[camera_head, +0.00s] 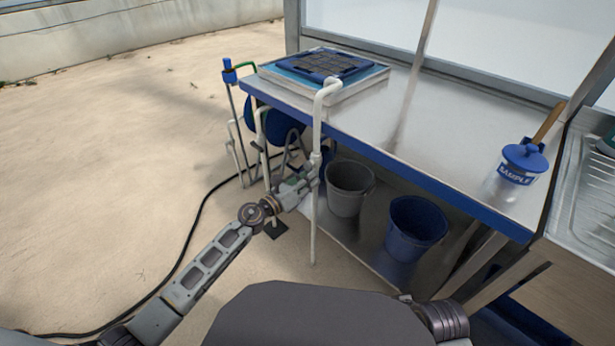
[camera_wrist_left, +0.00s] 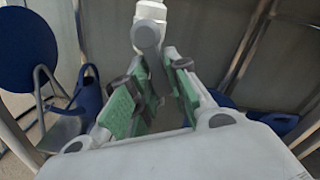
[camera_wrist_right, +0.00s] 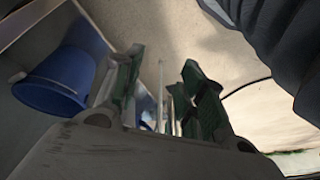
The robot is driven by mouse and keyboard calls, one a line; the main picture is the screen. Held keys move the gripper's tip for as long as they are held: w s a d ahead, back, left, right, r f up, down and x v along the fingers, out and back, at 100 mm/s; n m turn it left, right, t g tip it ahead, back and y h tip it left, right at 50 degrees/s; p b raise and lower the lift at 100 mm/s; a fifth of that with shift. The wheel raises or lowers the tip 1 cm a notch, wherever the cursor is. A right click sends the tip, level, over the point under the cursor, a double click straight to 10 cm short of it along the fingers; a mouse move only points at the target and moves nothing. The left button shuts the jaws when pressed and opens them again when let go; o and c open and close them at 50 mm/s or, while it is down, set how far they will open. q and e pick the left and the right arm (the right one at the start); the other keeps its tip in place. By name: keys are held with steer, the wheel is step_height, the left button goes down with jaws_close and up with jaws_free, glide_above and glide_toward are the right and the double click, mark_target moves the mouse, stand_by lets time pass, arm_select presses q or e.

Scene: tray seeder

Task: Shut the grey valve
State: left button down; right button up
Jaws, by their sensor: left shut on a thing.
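A white pipe (camera_head: 317,130) stands upright at the table's front edge, with its bent top over the table's near left part. My left gripper (camera_head: 309,176) is at the pipe's middle, where the grey valve sits, and largely hides it. In the left wrist view a grey rounded part of the valve (camera_wrist_left: 147,38) with a white fitting above it lies at the fingertips. My left gripper (camera_wrist_left: 150,85) is shut on this grey part. The valve's lever angle cannot be made out. My right gripper (camera_wrist_right: 163,92) shows only in its wrist view, fingers apart and empty.
A metal table (camera_head: 440,140) with a blue edge carries a blue seeding tray (camera_head: 322,65) and a blue-lidded sample jar (camera_head: 523,160). A grey bucket (camera_head: 347,188) and a blue bucket (camera_head: 415,228) stand beneath. A black hose (camera_head: 200,215) crosses the open floor at left.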

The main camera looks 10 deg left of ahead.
arm_select(q)
steer(key=shift+s+d+r+n+p, duration=0.3)
steer(key=shift+r+n+p, duration=0.35)
steer(key=shift+n+p, duration=1.45)
steer(key=shift+s+d+r+n+p, duration=0.15)
steer(key=shift+d+r+n+p, duration=0.4)
steer(key=shift+n+p, duration=1.55)
steer(key=shift+s+d+r+n+p, duration=0.2)
steer(key=shift+r+n+p, duration=0.6)
steer(key=shift+n+p, duration=1.3)
arm_select(e)
steer(key=s+d+f, duration=0.2)
steer(key=d+f, duration=0.1)
steer(key=f, duration=0.9)
steer(key=s+d+f+g+h, duration=0.1)
steer(key=s+d+f, duration=0.1)
steer(key=f, duration=0.9)
steer(key=shift+s+d+f+h, duration=0.15)
steer(key=shift+d+f+h, duration=0.2)
steer(key=shift+d, duration=0.4)
arm_select(q)
steer(key=shift+a+b, duration=0.1)
steer(key=shift+b, duration=0.2)
steer(key=c, duration=1.3)
jaws_free()
steer(key=shift+s, duration=0.1)
steer(key=shift+c, duration=0.2)
arm_select(e)
steer(key=shift+s+d, duration=0.1)
